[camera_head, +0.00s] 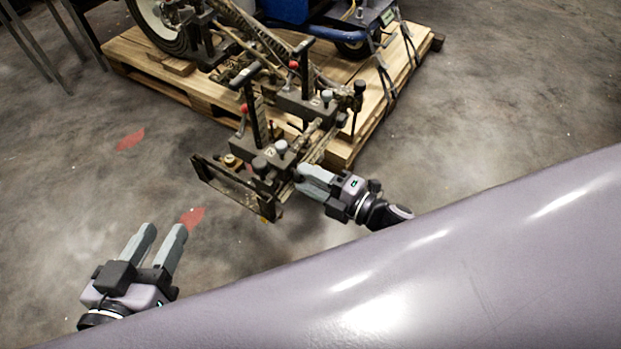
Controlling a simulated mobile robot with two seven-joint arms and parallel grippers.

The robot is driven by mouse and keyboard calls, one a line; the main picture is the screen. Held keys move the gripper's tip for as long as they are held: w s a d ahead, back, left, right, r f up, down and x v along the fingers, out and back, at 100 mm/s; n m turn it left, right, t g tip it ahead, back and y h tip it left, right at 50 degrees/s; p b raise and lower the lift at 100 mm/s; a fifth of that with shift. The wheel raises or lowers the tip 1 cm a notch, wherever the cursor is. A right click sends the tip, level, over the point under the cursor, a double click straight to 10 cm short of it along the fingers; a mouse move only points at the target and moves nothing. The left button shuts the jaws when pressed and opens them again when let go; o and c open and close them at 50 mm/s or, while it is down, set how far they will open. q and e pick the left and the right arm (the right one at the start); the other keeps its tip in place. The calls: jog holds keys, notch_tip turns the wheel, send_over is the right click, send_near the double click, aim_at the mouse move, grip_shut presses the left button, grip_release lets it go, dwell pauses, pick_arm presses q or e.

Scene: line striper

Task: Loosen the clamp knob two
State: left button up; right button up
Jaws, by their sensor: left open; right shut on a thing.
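The line striper's clamp assembly (270,155) stands out past the pallet's front edge, with dark blocks, upright posts and several small knobs. A pale-topped knob (281,147) and a dark knob (259,165) show on the nearer block. My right gripper (303,177) is at the right side of this block, shut on what seems to be clamp knob two. The gripped part is hidden by the fingers. My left gripper (164,235) is open and empty over the floor at the lower left, apart from the striper, fingers pointing up in the picture.
The striper rests on a wooden pallet (150,68), with a wheel (178,30) and straps at the back. An open metal frame (235,190) juts out at the near left. Red patches (130,139) mark the floor. Concrete floor is free at left and right.

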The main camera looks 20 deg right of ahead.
jog(key=shift+f+n, duration=0.15)
jog(key=shift+n, duration=0.75)
jog(key=n+b, duration=0.1)
jog(key=n, duration=0.1)
jog(key=shift+n, duration=0.4)
jog(key=n+b, duration=0.1)
jog(key=n, duration=0.2)
jog(key=shift+n, duration=1.2)
pick_arm(q)
jog(key=shift+s+a+r+m+t, duration=0.25)
jog(key=shift+s+a+m+t, duration=0.15)
jog(key=shift+a+t, duration=0.25)
pick_arm(e)
jog(key=shift+n, duration=0.5)
pick_arm(q)
jog(key=shift+f, duration=0.1)
jog(key=shift+f, duration=0.1)
pick_arm(e)
jog(key=o, duration=1)
